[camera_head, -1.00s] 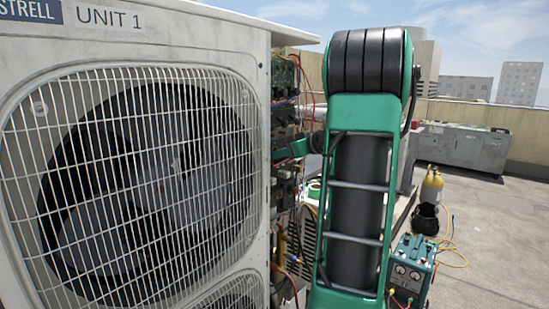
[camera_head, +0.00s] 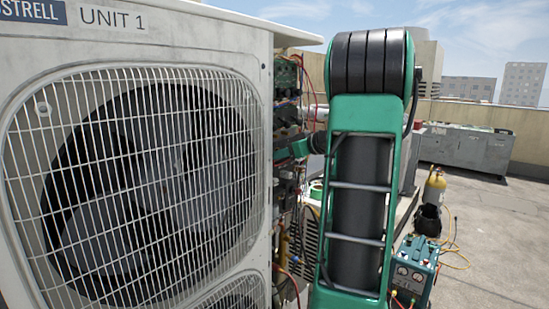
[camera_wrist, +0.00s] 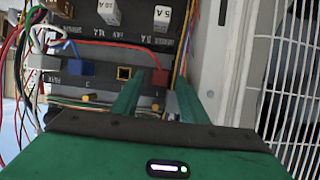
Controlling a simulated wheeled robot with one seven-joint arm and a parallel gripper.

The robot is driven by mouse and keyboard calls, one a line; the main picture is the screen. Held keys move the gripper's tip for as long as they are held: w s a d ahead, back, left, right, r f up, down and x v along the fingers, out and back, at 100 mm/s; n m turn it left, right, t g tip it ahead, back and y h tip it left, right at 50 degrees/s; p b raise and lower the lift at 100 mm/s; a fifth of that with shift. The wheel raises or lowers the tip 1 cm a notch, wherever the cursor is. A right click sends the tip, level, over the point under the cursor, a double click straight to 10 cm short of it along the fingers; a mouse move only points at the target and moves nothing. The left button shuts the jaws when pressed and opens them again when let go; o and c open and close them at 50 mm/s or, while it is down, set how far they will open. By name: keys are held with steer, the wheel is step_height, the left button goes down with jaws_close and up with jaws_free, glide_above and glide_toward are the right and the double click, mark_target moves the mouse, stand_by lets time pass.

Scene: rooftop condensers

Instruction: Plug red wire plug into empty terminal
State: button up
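In the wrist view, a red plug (camera_wrist: 160,77) with a red wire sits at the panel, in line with a blue plug (camera_wrist: 85,67) and a grey plug (camera_wrist: 42,62). Whether it is seated in a socket cannot be told. The empty terminal (camera_wrist: 124,73), a dark square with a yellow rim, lies between the blue and red plugs. My gripper (camera_wrist: 158,80) is open in front of the panel. Its green fingers are apart, with the red plug showing between their tips and a gap on each side. In the head view, my arm hides much of the panel.
Yellow knobs (camera_wrist: 89,97) and white fuse blocks (camera_wrist: 108,12) are on the panel. Loose wires (camera_wrist: 18,50) hang at left. The condenser with its fan grille (camera_head: 150,180) stands close at left.

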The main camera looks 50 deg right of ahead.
steer(key=v, duration=1)
steer(key=shift+s, duration=0.3)
steer(key=shift+r, duration=0.1)
